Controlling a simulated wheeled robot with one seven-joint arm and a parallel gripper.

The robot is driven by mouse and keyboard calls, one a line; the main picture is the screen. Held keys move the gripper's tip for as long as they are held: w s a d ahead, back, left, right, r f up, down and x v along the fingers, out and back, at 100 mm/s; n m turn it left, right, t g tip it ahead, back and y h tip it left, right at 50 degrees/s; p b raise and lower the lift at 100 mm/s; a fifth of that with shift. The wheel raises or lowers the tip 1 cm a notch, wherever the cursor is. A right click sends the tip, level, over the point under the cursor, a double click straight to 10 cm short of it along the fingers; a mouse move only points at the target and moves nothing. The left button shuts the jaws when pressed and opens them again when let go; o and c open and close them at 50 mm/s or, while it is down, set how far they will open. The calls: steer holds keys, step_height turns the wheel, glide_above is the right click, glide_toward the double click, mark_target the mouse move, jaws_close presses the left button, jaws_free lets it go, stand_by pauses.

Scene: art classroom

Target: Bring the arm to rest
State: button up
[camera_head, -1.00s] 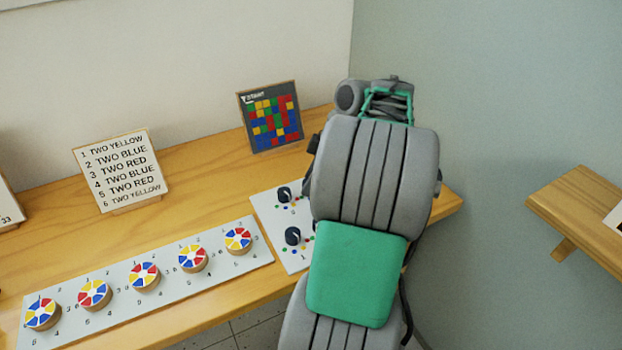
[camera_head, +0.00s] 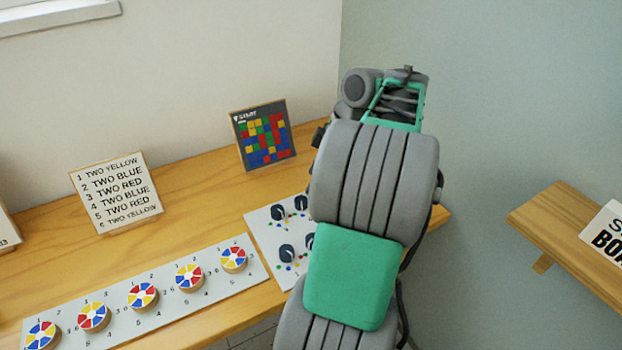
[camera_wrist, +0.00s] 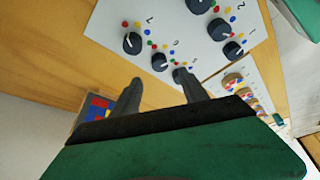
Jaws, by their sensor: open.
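My arm, grey with a green pad, reaches over the right part of the wooden table in the head view and hides its own fingers there. In the wrist view my gripper (camera_wrist: 160,85) shows two grey fingers spread apart with nothing between them. The fingers point toward a white board with several dark knobs (camera_wrist: 132,43) and coloured dots. They look above the board; the exact gap cannot be told. The same knob board (camera_head: 262,222) is partly hidden behind my arm in the head view.
A long panel (camera_head: 207,300) with several colour-wheel dials lies on the wooden table (camera_head: 190,205). A text sign (camera_head: 117,193) and a coloured-grid card (camera_head: 264,135) stand behind. A wooden shelf (camera_head: 560,235) with a sign is at the right wall. Open space lies between table and shelf.

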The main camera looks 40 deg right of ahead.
steer(key=w+a+r+m+p, duration=0.2)
steer(key=w+a+r+p, duration=0.1)
steer(key=a, duration=0.5)
steer(key=w+a+r+m+p, duration=0.1)
steer(key=w+a+r+p, duration=0.25)
steer(key=a, duration=0.55)
steer(key=s+a+m+h+p, duration=0.2)
steer(key=s+a+m+p, duration=0.2)
steer(key=s+a, duration=0.5)
steer(key=a+p, duration=0.2)
steer(key=a, duration=0.2)
steer(key=shift+r+m+h, duration=0.15)
steer(key=shift+m+h, duration=0.15)
steer(key=shift+h, duration=0.1)
